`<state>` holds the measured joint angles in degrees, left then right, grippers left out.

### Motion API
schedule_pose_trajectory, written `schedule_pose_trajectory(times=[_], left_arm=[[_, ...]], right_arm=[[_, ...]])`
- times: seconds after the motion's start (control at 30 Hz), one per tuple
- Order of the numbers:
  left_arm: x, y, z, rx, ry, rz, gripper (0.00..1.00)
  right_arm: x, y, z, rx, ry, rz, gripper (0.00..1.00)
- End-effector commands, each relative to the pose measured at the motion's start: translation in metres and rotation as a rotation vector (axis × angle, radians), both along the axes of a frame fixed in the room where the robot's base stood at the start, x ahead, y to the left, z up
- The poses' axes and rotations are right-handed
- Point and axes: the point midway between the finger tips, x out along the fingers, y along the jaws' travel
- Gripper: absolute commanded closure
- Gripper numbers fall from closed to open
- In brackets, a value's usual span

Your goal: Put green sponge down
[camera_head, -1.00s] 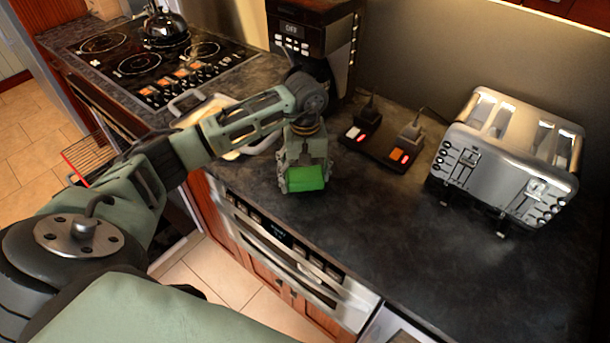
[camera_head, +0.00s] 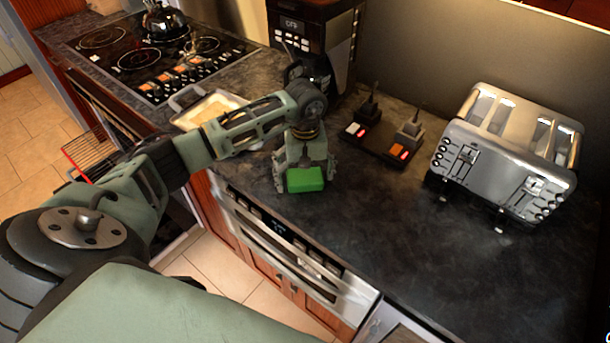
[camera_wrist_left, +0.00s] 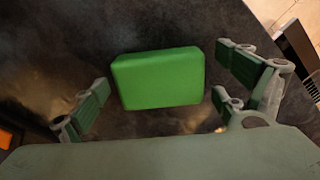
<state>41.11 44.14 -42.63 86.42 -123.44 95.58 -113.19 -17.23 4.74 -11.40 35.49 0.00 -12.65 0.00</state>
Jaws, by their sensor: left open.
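The green sponge (camera_head: 306,180) rests on the dark countertop near its front edge in the head view. My left gripper (camera_head: 305,172) is right over it, fingers pointing down. In the left wrist view the sponge (camera_wrist_left: 160,78) lies between the spread fingers of the left gripper (camera_wrist_left: 160,98), with a gap on both sides. The gripper is open and does not grip it. My right gripper is not in view.
A silver toaster (camera_head: 508,155) stands at the right, and a dark coffee machine (camera_head: 312,35) at the back. Small plugged-in devices (camera_head: 382,140) sit between them. A pan (camera_head: 212,108) and a cooktop (camera_head: 140,60) are at the left. The counter (camera_head: 400,230) is bare at the front right.

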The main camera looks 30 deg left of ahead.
Motion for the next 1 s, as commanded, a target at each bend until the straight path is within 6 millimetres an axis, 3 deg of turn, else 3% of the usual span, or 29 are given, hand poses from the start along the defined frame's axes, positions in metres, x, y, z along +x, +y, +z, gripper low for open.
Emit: schedule_pose_trajectory(times=[0.27, 0.7, 1.0], left_arm=[[0.001, 0.0, 0.008, 0.001, -0.003, 0.0, 0.08], [0.002, 0.0, 0.096, 0.002, -0.007, 0.0, 0.08], [0.0, 0.0, 0.122, 0.001, 0.0, 0.0, 0.08]], right_arm=[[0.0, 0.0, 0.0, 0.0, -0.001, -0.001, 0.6], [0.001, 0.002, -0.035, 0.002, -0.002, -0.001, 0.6], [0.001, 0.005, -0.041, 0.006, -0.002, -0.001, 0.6]])
